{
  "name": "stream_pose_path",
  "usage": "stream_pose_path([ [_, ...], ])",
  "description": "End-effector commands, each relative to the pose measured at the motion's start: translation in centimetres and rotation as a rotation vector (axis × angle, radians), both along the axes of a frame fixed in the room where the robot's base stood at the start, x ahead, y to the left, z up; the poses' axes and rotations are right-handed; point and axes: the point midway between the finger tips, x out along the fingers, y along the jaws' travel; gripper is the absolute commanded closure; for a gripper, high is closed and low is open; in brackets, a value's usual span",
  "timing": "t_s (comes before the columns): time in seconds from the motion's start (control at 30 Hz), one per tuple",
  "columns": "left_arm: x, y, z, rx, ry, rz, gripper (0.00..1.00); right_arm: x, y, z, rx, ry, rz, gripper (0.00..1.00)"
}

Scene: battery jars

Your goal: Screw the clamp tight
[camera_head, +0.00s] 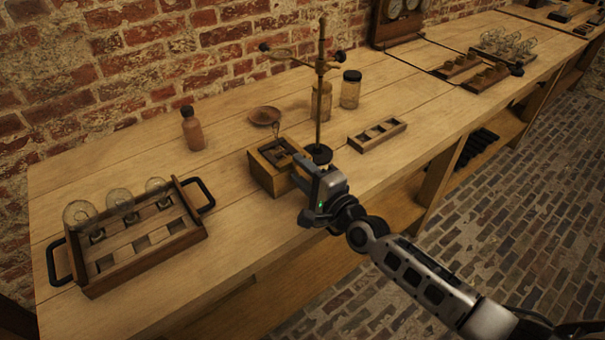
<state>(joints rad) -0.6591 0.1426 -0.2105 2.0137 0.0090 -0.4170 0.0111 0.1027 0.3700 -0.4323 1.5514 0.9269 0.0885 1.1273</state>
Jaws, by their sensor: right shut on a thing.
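My right gripper (303,170) comes in from the lower right, at the right side of a small open wooden box (265,175) near the front of the bench. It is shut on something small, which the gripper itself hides. Dark metal parts (279,150) sit in the top of the box. A brass stand (320,100) rises just behind the gripper from a round black base (318,153). A clamp arm (280,53) reaches left from near its top. I cannot tell which part is the clamp being screwed. My left gripper is out of view.
A wooden tray (188,237) with black handles holds glass bulbs at the left. A brown bottle (192,130), a shallow dish (264,116), a jar (350,90) and a slotted wooden rack (377,135) stand around the box. The bench's front edge lies close below the gripper.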

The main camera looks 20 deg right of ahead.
Motion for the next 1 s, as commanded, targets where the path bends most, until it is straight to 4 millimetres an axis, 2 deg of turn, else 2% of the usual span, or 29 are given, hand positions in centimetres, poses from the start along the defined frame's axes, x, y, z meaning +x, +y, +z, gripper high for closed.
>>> stream_pose_path([
  [0.6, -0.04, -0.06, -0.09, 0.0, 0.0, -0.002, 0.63, -0.04, -0.03, -0.09, 0.038, 0.016, -0.001, 0.85],
  [0.63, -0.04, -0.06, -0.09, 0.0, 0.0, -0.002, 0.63, -0.04, -0.03, -0.09, 0.038, 0.016, -0.001, 0.56],
  [0.7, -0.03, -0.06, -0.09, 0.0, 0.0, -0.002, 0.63, -0.03, -0.03, -0.09, 0.038, 0.016, -0.001, 0.41],
  [1.0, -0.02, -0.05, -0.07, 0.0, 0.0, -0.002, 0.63, -0.14, -0.07, -0.05, 0.037, 0.015, -0.001, 0.41],
])
